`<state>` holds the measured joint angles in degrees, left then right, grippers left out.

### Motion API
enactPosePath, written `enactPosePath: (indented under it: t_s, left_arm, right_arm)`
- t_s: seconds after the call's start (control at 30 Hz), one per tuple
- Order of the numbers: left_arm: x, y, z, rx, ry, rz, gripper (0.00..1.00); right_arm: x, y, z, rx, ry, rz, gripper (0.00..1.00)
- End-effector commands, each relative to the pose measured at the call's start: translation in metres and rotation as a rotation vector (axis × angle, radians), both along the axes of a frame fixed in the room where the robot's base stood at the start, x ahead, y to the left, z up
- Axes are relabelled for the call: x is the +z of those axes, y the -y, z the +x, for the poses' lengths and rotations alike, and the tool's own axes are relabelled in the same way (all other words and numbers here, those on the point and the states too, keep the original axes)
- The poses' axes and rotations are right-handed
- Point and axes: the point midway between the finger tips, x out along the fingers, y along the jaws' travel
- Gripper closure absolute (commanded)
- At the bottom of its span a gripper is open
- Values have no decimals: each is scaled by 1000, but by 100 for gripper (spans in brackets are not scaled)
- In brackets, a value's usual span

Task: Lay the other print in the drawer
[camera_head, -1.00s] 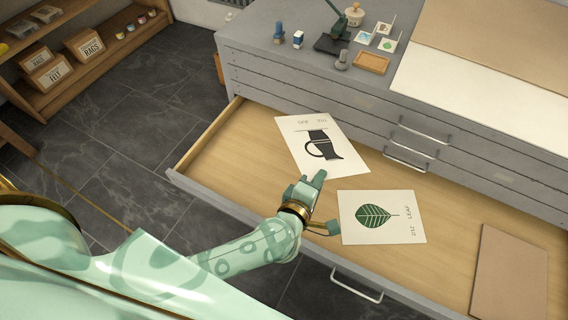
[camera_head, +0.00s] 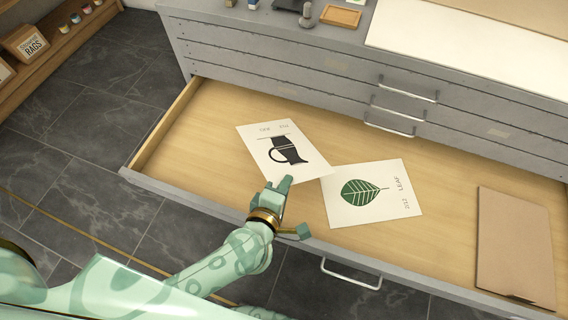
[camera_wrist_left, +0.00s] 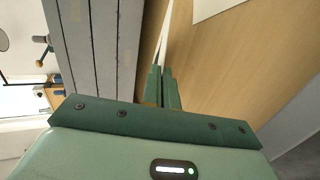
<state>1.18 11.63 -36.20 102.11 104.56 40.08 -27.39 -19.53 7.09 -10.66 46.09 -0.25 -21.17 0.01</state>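A white print with a black jug (camera_head: 284,150) is over the left half of the open drawer (camera_head: 205,125). My left gripper (camera_head: 283,186) is at its near edge. In the left wrist view the two green fingers (camera_wrist_left: 162,88) are closed together on the print, which shows as a thin white strip (camera_wrist_left: 164,35). How high it is above the drawer bottom is hard to tell. A white print with a green leaf (camera_head: 372,193) lies in the drawer's middle, and the jug print's right corner overlaps its upper left corner in the head view. My right gripper is out of view.
A brown board or folder (camera_head: 515,245) lies at the drawer's right end. Bare wood shows at the drawer's left and back. The grey cabinet front with metal handles (camera_head: 402,107) rises behind. A wooden shelf with boxes (camera_head: 25,43) stands at far left.

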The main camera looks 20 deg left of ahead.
Motion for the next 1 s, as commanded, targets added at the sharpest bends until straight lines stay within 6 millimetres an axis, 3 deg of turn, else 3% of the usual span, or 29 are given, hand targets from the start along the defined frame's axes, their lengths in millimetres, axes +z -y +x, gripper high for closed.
enactPosePath:
  t_s: [0.13,0.47,0.57,0.87,1.0]
  left_arm:
    - [-11,0,0,-1,1,0,100]
    - [-12,0,0,-1,3,-1,100]
    - [-12,0,0,-1,3,-1,85]
    - [-11,0,-2,-1,3,-1,85]
    - [-3,-1,-17,-1,3,0,85]
  right_arm:
    - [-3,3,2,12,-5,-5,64]
    - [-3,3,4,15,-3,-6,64]
    - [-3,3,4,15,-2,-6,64]
    - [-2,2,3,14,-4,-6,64]
    - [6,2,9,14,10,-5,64]
